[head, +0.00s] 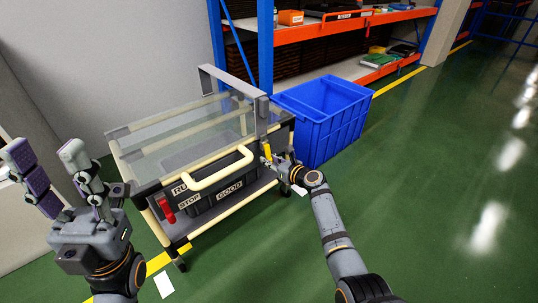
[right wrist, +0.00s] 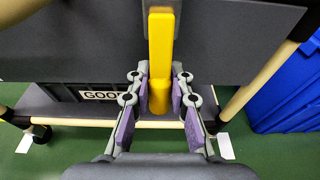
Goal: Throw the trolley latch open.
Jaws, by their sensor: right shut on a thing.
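The trolley (head: 160,135) has a clear top, cream rails and a cream push handle. Its latch is a yellow lever (head: 267,151) on a grey plate at the trolley's right end. In the right wrist view the yellow lever (right wrist: 160,45) hangs upright, pointing down, between my purple finger pads. My right gripper (head: 269,158) is shut on the lever near its lower part; it also shows in the right wrist view (right wrist: 160,82). The fingers partly hide the lever in the head view. My left gripper (head: 45,150) is open and empty, left of the trolley.
A dark bin labelled GOOD (head: 229,190) is on the trolley's lower shelf. A red lever (head: 166,210) is at the trolley's near left corner. A blue crate (head: 325,115) stands close to the right of the trolley. Shelving (head: 345,27) is behind. Green floor is free at right.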

